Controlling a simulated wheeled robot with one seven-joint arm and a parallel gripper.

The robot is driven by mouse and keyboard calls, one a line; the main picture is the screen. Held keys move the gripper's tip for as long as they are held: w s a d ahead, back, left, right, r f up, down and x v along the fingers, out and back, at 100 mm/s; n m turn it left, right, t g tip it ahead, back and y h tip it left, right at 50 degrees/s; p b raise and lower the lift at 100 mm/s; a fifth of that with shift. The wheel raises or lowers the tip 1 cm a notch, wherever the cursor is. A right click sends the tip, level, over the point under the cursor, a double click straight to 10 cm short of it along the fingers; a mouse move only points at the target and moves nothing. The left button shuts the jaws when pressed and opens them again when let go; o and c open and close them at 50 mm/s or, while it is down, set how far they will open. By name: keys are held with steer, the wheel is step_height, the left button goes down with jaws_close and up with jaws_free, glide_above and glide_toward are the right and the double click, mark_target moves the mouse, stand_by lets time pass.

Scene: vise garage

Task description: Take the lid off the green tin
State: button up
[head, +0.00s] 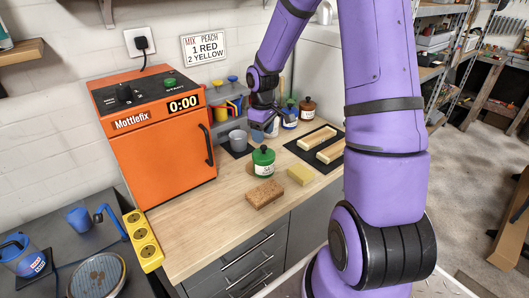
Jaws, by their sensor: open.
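The green tin (263,163) stands upright on the wooden counter, with a dark lid (263,150) on top that has a round knob. My gripper (258,124) is open, at the end of my purple arm. In the picture it is just above the green tin's lid, in front of the other tins at the back. How far it is from the lid in depth is hard to tell. The fingers are small and dark here, and nothing shows between them.
A brown sponge (264,194) and a yellow sponge (300,174) lie in front of the tin. A grey cup (238,140) stands behind it. Light bars lie on a black mat (301,151) at right. An orange oven (163,140) stands left. Bare counter (212,215) lies front left.

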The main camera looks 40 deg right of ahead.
mark_target(264, 146)
steer(key=shift+s+f, duration=0.15)
steer(key=shift+f, duration=1.25)
steer(key=shift+s+f, duration=0.1)
steer(key=shift+f, duration=1.3)
steer(key=c, duration=1)
